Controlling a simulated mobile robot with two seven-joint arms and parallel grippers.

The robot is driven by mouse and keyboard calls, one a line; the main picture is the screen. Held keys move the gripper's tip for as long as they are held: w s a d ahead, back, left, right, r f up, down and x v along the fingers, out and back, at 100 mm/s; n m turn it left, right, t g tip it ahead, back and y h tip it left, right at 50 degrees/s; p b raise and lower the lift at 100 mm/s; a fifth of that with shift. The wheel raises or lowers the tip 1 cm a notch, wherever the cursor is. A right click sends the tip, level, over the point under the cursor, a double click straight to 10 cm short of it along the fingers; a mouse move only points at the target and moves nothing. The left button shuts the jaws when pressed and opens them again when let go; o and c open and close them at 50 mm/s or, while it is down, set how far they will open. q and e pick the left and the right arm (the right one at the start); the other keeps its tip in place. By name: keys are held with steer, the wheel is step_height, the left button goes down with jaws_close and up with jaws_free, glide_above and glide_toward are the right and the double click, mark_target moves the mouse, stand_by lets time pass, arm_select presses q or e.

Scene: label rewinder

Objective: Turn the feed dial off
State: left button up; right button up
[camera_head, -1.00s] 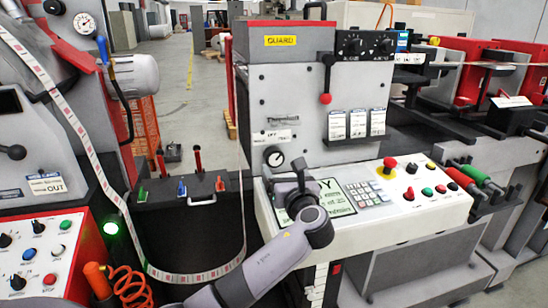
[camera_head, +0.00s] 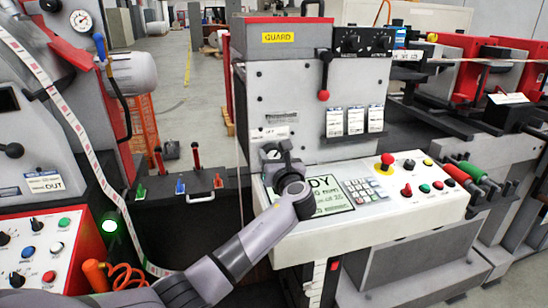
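The feed dial (camera_head: 273,155) is a round dark knob with a pale face, low on the left of the grey front panel, under a small white label (camera_head: 270,133) that seems to read OFF at one side. My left gripper (camera_head: 277,149) is right at the dial and covers most of it. Its dark fingers reach up around the dial's place, but I cannot tell whether they touch it or how far they are closed. The dial's pointer is hidden. My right gripper is not in view.
The sloped console below the panel carries a green screen (camera_head: 328,196), partly behind my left wrist, a keypad (camera_head: 366,190), a red stop button (camera_head: 387,160) and several coloured buttons. A red-knobbed lever (camera_head: 324,95) hangs above. A striped label web (camera_head: 85,140) runs down at the left.

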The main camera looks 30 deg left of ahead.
arm_select(q)
steer(key=c, duration=0.3)
steer(key=shift+n, duration=0.3)
steer(key=n, duration=0.3)
steer(key=shift+b, duration=0.3)
steer(key=shift+f+n+b, duration=0.1)
steer(key=shift+n+b, duration=0.45)
steer(key=shift+n, duration=1.55)
steer(key=o, duration=1)
